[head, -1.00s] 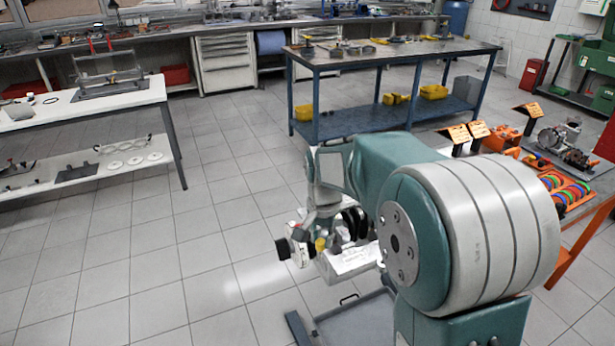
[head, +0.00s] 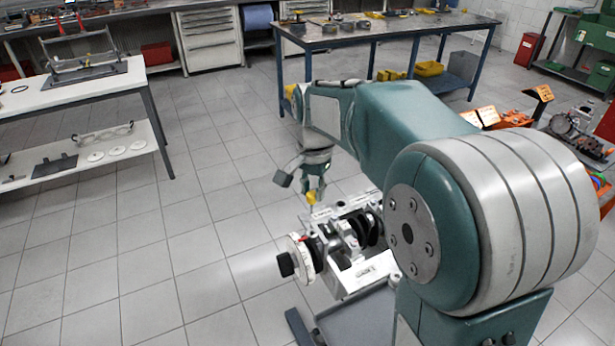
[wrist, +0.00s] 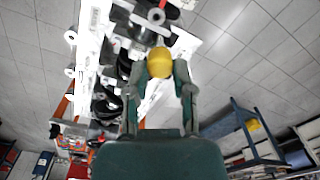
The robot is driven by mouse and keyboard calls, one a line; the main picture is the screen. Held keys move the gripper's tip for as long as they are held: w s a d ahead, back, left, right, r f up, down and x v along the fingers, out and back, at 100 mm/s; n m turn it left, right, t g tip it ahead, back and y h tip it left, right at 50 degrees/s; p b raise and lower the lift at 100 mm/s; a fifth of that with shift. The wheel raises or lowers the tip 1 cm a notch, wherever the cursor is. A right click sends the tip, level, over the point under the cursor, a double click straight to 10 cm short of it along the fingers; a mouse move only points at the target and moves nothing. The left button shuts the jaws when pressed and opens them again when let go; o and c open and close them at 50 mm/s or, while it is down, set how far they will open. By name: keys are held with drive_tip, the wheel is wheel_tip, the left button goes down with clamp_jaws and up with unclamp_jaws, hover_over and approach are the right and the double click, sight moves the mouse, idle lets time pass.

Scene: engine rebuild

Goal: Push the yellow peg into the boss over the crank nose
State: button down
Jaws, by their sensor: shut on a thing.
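The crank nose (head: 286,264) is the dark round end sticking out left of a white disc, below and left of the peg. I cannot clearly make out the boss over it. In the wrist view the crankshaft (wrist: 133,40) and white block lie beyond and left of the peg.
The engine stands over a grey tray or base (head: 358,322). A blue workbench (head: 370,28) is behind, a white table (head: 90,88) at left, and orange stands (head: 480,116) at right. The tiled floor left of the engine is clear.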

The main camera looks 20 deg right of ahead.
drive_tip(key=shift+s+d+f, duration=0.1)
drive_tip(key=shift+f, duration=2.95)
drive_tip(key=shift+s+f, duration=0.1)
drive_tip(key=shift+f, duration=1.95)
drive_tip(key=c, duration=0.7)
unclamp_jaws()
drive_tip(key=shift+r, duration=1.5)
drive_tip(key=o, duration=0.5)
drive_tip(key=shift+o, duration=0.2)
